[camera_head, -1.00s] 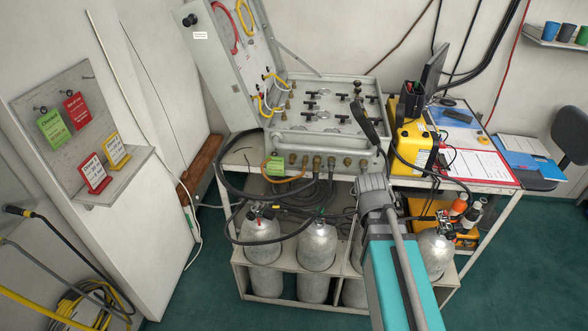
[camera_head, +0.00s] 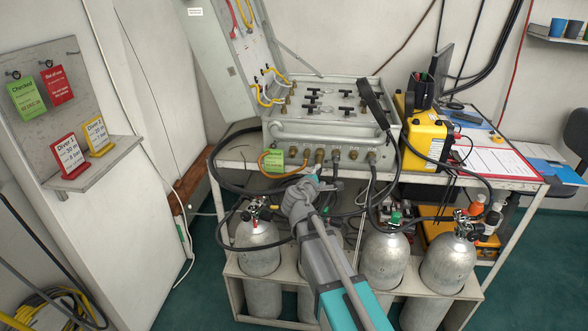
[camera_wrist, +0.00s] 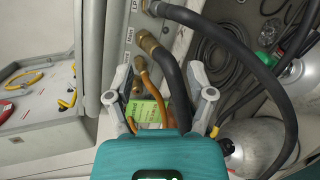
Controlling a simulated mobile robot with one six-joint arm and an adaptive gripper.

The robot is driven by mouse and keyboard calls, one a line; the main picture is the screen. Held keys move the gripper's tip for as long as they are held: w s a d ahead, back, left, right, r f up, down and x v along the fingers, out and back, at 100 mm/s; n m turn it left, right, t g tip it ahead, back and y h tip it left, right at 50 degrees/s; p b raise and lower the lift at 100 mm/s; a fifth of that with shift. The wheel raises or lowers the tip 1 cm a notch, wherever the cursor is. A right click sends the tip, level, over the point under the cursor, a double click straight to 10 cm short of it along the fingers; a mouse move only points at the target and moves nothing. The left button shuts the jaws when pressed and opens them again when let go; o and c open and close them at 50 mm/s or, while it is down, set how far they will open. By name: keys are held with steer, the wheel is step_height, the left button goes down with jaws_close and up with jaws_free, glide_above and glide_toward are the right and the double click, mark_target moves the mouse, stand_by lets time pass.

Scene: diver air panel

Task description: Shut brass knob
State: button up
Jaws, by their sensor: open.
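Several brass fittings line the front face of the grey air panel (camera_head: 285,133); I cannot tell which is the task's knob. One brass fitting (camera_head: 320,155) is near the middle of that row. In the wrist view, a brass fitting (camera_wrist: 148,42) with a thick black hose lies just beyond my fingers, and another brass fitting (camera_wrist: 137,86) has an orange hose. My gripper (camera_head: 308,182) is below and in front of the panel; in the wrist view my gripper (camera_wrist: 159,70) is open, its fingers either side of the hoses. I see nothing held.
Black hoses (camera_head: 226,160) loop around the bench front. Gas cylinders (camera_head: 386,258) stand in the rack below. A green tag (camera_head: 272,161) hangs at the panel's left. A yellow case (camera_head: 424,135) stands right of the panel.

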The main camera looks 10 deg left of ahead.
mark_target(292, 156)
steer(key=w+a+f+n+t+y+b, duration=0.1)
steer(key=a+f+n+t+y+b, duration=0.1)
steer(key=a+n, duration=0.5)
steer(key=a+t+y+b, duration=0.1)
steer(key=a+b, duration=0.1)
steer(key=a, duration=0.2)
steer(key=shift+w+y, duration=0.35)
steer(key=shift+y, duration=0.05)
steer(key=shift+a, duration=0.1)
steer(key=w, duration=1.3)
steer(key=shift+w+d, duration=0.4)
